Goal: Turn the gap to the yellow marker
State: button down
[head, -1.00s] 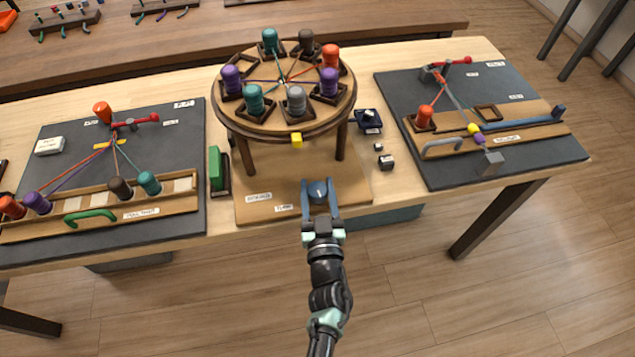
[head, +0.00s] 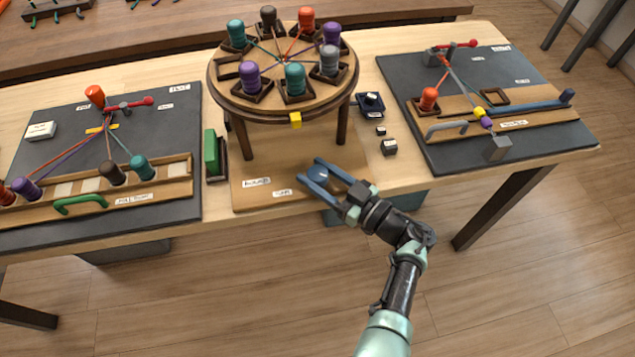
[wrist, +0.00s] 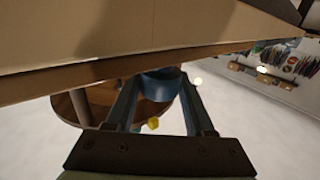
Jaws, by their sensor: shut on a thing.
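The round braiding disk (head: 283,108) carries several bobbins around its rim. The gap, an empty dark-edged socket (head: 228,70), is at the disk's left side, between a teal bobbin (head: 236,35) behind it and a purple bobbin (head: 250,77) in front. The yellow marker (head: 295,120) is at the disk's front edge, below a teal bobbin (head: 295,78). The wrist view shows the knob (wrist: 160,85) between the fingers and the yellow marker (wrist: 153,123).
A dark board with bobbins and a green handle (head: 85,205) lies at left. Another dark board with a grey handle (head: 446,130) lies at right. A green block (head: 211,153) stands left of the stand. Small dark blocks (head: 389,147) sit to its right.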

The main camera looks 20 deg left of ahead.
jog(key=n+g+b, duration=0.1)
jog(key=b, duration=0.1)
jog(key=n+g+b, duration=0.1)
jog(key=g+b, duration=0.1)
jog(key=n+g+b, duration=0.1)
jog(key=b, duration=0.1)
jog(key=shift+f+g+y, duration=0.3)
jog(key=shift+f+y, duration=0.05)
jog(key=shift+y, duration=0.05)
jog(key=shift+r+n+g+b, duration=0.2)
jog(key=shift+n+g+b, duration=0.3)
jog(key=shift+g+b, duration=0.35)
jog(key=shift+r, duration=0.2)
jog(key=shift+c, duration=1.3)
grip_release()
jog(key=shift+w+d+b, duration=0.15)
jog(key=shift+d+b, duration=1.3)
jog(key=shift+d, duration=1.8)
jog(key=shift+w+d+b, duration=0.15)
jog(key=shift+d+b, duration=1.3)
jog(key=shift+d, duration=1.75)
